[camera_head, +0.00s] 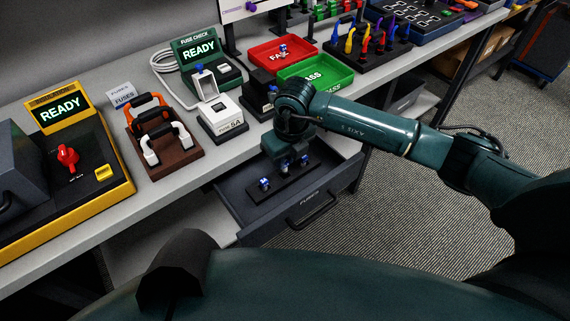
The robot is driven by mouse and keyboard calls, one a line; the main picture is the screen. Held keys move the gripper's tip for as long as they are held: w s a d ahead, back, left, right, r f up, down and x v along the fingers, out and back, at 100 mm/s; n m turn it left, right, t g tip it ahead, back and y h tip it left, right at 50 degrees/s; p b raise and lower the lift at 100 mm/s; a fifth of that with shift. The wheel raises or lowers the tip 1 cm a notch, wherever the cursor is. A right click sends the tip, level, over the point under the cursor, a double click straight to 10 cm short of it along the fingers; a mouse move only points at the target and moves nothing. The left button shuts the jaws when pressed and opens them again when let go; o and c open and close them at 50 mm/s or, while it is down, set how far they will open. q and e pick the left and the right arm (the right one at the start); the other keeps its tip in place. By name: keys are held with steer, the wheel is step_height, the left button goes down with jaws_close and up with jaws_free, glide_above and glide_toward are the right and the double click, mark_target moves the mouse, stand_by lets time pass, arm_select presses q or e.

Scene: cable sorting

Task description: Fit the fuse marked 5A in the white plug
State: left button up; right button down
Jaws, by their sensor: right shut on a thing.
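The white plug (220,119) stands on the bench with its label reading 5A. An upright white frame with a blue part at its top stands behind it, and a white cable coils at the back. Below the bench edge, an open grey drawer (240,206) labelled FUSES holds a dark strip with small blue-and-white fuses (264,184). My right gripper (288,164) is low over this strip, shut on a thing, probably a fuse. Its fingertips are small and partly hidden, and the fuse markings are unreadable. My left gripper is not in view.
A green fuse checker (205,48) reading READY stands behind the plug. Red (268,57) and green (325,75) trays lie to its right. A brown rack (175,160) with orange, black and white handles and a yellow isolator box (100,203) stand left. The drawer front has a handle (311,210).

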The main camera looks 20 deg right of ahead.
step_height(320, 180, up, 7)
steer(key=shift+r, duration=0.15)
step_height(320, 180, up, 3)
steer(key=shift+p, duration=0.55)
